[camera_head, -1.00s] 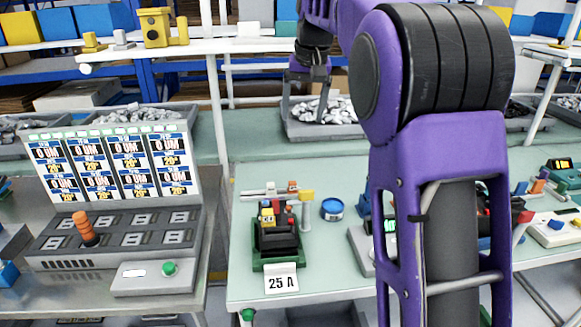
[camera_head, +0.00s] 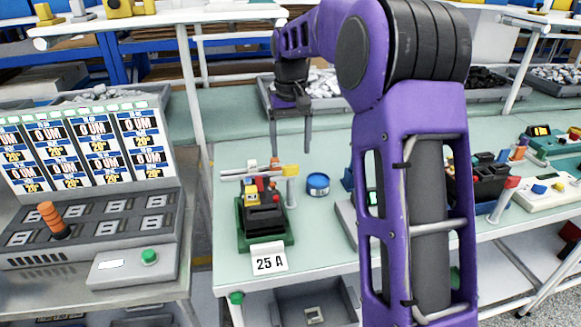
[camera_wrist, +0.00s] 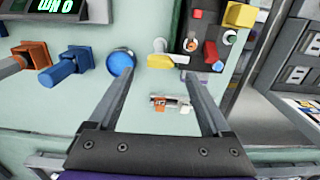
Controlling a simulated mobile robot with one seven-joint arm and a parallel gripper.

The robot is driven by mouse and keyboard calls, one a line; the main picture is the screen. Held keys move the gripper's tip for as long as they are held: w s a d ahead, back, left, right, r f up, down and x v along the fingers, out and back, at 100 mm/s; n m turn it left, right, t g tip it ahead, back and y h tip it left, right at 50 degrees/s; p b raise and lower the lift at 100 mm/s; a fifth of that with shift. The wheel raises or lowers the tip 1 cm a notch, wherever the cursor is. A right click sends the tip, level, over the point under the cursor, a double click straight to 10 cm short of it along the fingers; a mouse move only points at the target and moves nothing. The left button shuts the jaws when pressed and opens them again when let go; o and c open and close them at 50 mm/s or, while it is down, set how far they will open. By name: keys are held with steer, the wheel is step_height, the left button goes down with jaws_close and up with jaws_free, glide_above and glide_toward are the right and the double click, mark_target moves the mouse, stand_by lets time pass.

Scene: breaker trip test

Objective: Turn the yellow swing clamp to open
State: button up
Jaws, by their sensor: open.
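The yellow swing clamp (camera_head: 290,170) sits on top of a grey post beside the green breaker fixture (camera_head: 278,243), on the pale green table. In the wrist view a yellow piece that looks like the clamp (camera_wrist: 160,61) lies just past the fingertips, between their lines. My gripper (camera_head: 291,151) is open and empty, behind and above the clamp in the head view. Its two fingers also show in the wrist view (camera_wrist: 157,77), pointing at the table. I see no contact with the clamp. The black breaker (camera_head: 262,220) sits in the fixture behind a "25 A" card (camera_head: 269,262).
A blue round tin (camera_head: 318,184) stands right of the clamp, close to one finger line in the wrist view. A small orange and white part (camera_wrist: 170,103) lies between the fingers' lines. A grey panel (camera_head: 95,215) stands left. A tray of metal parts (camera_head: 345,104) is behind.

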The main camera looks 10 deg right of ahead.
mark_target(290, 166)
step_height(290, 166, down, 5)
steer(key=shift+f+b, duration=0.15)
steer(key=shift+b, duration=0.2)
jaws_close()
stand_by(0.3)
